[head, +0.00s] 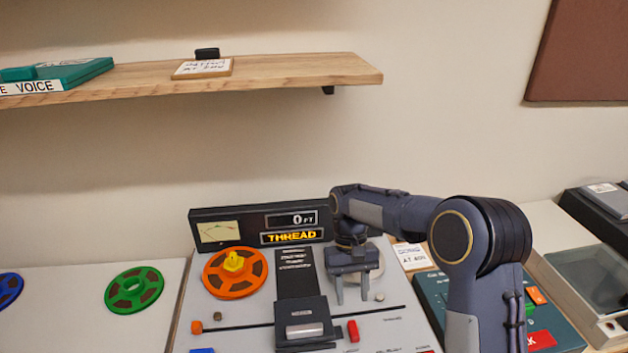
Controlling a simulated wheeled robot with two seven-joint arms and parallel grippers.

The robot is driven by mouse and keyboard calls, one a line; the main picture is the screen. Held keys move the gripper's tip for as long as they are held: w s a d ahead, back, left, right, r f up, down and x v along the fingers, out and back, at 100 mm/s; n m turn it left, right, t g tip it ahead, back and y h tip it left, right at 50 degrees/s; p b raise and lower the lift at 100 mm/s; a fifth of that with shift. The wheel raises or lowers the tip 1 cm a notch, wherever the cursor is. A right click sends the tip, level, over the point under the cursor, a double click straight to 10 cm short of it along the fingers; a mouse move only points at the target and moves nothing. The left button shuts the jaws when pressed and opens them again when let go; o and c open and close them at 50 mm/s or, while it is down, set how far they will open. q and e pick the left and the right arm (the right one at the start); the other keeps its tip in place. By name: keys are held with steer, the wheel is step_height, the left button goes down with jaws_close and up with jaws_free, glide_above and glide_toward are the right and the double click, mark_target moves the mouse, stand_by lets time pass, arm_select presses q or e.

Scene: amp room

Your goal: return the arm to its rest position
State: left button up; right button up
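My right arm comes in from the lower right and reaches over a tape machine (235,321). My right gripper (353,298) points down over the right part of the machine's deck, in front of a pale round hub that it partly hides. Its two fingers are apart, with nothing seen between them. I cannot tell whether the fingertips touch the deck. My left gripper is not in view.
An orange reel (215,285) with a yellow knob sits on the deck's left. The display (290,237) reads "THREAD". Green (150,278) and blue (8,290) reels lie left. A teal device (432,290) stands right. A wooden shelf (290,72) hangs above.

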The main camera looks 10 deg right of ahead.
steer(key=s+d+r+m+t+y, duration=0.1)
steer(key=s+d+r+t+y, duration=0.15)
steer(key=s+r, duration=0.3)
steer(key=s+d+r+t+y, duration=0.1)
steer(key=s+d+r+t, duration=0.1)
steer(key=s+d+r, duration=0.3)
steer(key=s+f+m+t, duration=0.1)
steer(key=s+t, duration=0.4)
steer(key=s, duration=0.9)
steer(key=shift+s+a, duration=0.25)
steer(key=shift+a, duration=0.2)
steer(key=shift+o, duration=0.4)
steer(key=shift+t+y, duration=0.25)
